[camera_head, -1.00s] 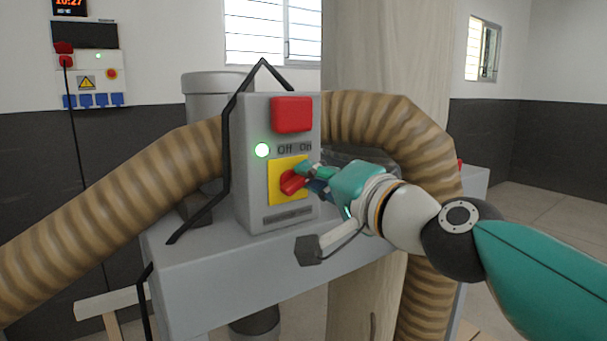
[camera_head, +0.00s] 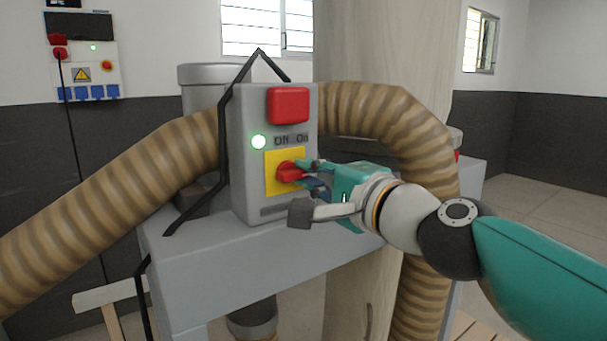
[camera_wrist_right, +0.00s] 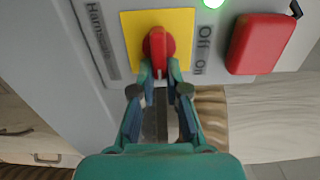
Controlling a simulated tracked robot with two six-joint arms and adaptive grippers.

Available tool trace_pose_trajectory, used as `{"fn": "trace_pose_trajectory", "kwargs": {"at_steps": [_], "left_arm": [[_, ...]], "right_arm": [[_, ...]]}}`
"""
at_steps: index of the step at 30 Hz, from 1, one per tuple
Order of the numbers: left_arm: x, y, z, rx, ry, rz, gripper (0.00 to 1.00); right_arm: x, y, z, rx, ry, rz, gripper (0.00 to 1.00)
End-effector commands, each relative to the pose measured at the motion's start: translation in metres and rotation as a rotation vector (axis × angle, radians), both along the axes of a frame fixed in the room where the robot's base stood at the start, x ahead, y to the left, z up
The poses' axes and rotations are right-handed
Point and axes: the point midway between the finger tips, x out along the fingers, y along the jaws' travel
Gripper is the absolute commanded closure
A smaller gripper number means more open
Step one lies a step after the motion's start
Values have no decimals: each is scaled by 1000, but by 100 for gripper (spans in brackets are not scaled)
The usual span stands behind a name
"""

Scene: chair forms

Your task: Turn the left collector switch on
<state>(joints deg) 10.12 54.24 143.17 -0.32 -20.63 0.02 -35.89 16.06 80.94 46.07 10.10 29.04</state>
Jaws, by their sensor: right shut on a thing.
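The left collector switch is a red rotary knob (camera_head: 287,172) on a yellow plate (camera_head: 272,186), on the front of a grey control box (camera_head: 246,190). Off and On labels stand above the plate, and a green lamp (camera_head: 259,142) glows beside them. My right gripper (camera_head: 304,171) is shut on the knob from the right, and the knob's grip lies about level. In the right wrist view the two fingertips (camera_wrist_right: 160,74) pinch the end of the red knob (camera_wrist_right: 157,42). My left gripper is not in view.
A large red button (camera_head: 288,105) sits above the switch. A ribbed brown hose (camera_head: 120,195) arches behind the box on both sides. Black bars run along the box's left side. A grey machine housing (camera_head: 240,265) lies below. A wall panel with sockets (camera_head: 85,70) hangs at the far left.

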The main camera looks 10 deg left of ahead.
Motion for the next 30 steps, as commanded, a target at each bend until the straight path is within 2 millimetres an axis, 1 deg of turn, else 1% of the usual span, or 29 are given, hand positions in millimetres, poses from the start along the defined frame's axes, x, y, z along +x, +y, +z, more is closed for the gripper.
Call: {"fn": "trace_pose_trajectory", "kwargs": {"at_steps": [1,6,7,11,12,23,26,30], "left_arm": [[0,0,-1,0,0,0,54],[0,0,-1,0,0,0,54],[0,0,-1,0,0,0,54],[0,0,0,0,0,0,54],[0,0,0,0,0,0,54],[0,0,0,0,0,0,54],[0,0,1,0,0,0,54],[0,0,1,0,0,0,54]], "right_arm": [[0,4,-7,-9,12,9,100],[0,4,-7,-9,12,9,100],[0,4,-7,-9,12,9,85],[0,3,-6,-8,10,8,63],[0,3,-6,-8,9,7,61],[-1,1,-2,-3,3,3,61],[-5,-4,-1,-4,1,2,61],[-17,-17,-1,-1,1,1,61]]}}
